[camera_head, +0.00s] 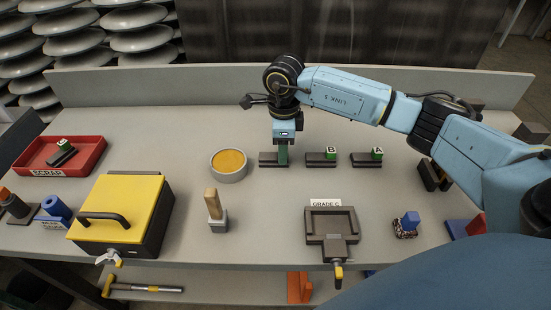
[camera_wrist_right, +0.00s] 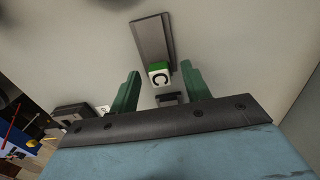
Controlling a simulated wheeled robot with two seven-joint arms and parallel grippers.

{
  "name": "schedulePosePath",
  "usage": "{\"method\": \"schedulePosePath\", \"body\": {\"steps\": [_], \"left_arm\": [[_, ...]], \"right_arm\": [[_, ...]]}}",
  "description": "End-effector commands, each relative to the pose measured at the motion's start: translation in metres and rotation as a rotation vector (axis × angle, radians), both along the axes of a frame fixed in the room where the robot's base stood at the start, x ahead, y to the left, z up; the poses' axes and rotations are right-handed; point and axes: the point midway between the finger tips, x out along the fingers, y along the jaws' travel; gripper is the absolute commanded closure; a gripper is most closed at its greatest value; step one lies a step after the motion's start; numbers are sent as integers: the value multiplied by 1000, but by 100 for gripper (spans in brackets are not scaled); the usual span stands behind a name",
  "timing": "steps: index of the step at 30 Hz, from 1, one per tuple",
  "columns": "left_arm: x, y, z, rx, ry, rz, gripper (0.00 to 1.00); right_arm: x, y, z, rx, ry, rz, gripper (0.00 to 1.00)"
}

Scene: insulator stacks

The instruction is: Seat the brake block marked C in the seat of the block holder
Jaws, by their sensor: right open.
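The brake block marked C (camera_wrist_right: 160,75) shows in the right wrist view as a dark grey bar with a green cube, its white face lettered C. In the head view this block (camera_head: 268,159) lies on the table, partly hidden by my right gripper (camera_head: 283,156). In the wrist view my right gripper (camera_wrist_right: 160,80) is open, with one green finger on each side of the cube and gaps between. The block holder (camera_head: 332,212) is a brown frame at the front, its seat empty, behind it a sign reading GRADE C (camera_head: 326,203). My left gripper is not in view.
Blocks B (camera_head: 322,157) and A (camera_head: 366,157) lie to the right of block C. A round tub (camera_head: 229,172), a wooden-handled brush (camera_head: 216,210) and a yellow-lidded box (camera_head: 118,208) stand left. A red scrap tray (camera_head: 88,165) holds another block. The table between block C and holder is clear.

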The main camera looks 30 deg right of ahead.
Motion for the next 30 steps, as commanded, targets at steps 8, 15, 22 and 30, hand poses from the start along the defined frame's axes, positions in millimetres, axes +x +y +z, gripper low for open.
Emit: {"method": "schedulePosePath", "body": {"steps": [8,15,22,30], "left_arm": [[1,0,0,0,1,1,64],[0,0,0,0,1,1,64],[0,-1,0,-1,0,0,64],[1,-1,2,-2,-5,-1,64]], "right_arm": [[0,0,-2,1,-1,0,55],[0,0,-2,1,-1,0,87],[0,0,-1,1,-2,-1,100],[1,0,8,1,-4,0,100]]}}
